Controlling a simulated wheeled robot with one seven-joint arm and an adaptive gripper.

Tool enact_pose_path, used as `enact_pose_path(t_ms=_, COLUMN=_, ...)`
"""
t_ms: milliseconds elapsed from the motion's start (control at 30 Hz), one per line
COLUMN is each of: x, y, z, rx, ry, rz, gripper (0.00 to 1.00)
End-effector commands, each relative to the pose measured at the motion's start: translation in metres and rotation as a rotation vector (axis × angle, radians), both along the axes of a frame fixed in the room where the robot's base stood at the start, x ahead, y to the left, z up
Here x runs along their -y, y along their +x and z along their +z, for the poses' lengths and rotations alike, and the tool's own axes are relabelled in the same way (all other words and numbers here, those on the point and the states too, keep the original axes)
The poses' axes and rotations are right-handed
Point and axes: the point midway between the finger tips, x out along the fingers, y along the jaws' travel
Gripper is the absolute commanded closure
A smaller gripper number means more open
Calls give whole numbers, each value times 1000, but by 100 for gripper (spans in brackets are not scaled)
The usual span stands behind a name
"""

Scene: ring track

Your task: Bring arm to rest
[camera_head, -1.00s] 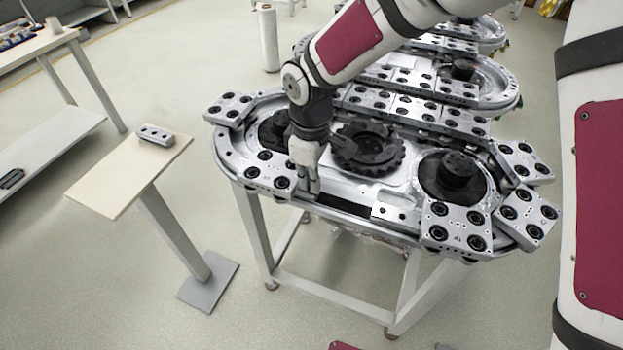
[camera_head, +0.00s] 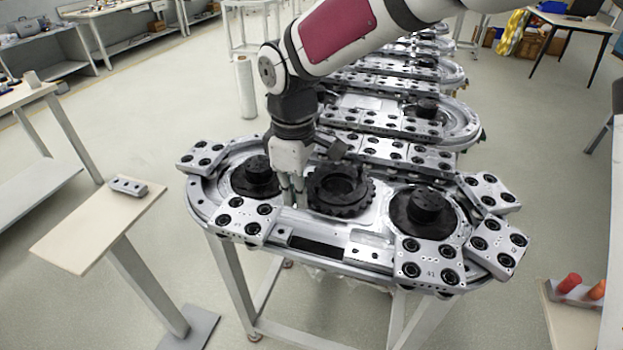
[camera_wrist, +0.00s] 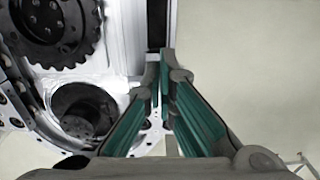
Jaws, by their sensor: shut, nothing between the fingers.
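My gripper (camera_head: 293,197) hangs over the near end of the ring track (camera_head: 197,213), fingers pointing down. It is between the left black hub (camera_head: 255,177) and the black toothed wheel (camera_head: 341,190). In the wrist view my gripper (camera_wrist: 165,70) has its green-padded fingers closing together at the tips, with nothing held. The ring track also shows in the wrist view (camera_wrist: 115,55), with the toothed wheel (camera_wrist: 55,30) at upper left. I cannot tell exactly how high the fingertips are above the track.
Carriage plates with black rollers (camera_head: 427,262) sit along the track. A small stand (camera_head: 85,235) at left bears a grey block (camera_head: 129,186). A white cylinder (camera_head: 246,88) stands behind. Red and orange pegs (camera_head: 570,283) stand at lower right.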

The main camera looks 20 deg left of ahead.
Motion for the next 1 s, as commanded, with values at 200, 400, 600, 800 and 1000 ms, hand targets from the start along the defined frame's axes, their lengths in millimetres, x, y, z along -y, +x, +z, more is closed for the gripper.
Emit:
enact_pose_path(t_ms=200, x=10, y=1, z=8, rx=12, ry=-3, rz=-30, gripper=100)
enact_pose_path(t_ms=400, x=77, y=5, z=50, rx=89, ry=-17, rz=-233, gripper=100)
enact_pose_path(t_ms=600, x=164, y=-11, z=93, rx=174, ry=-7, rz=-531, gripper=100)
enact_pose_path(t_ms=800, x=241, y=-48, z=122, rx=242, ry=38, rz=-838, gripper=100)
enact_pose_path(t_ms=1000, x=301, y=-98, z=134, rx=290, ry=123, rz=-1142, gripper=100)
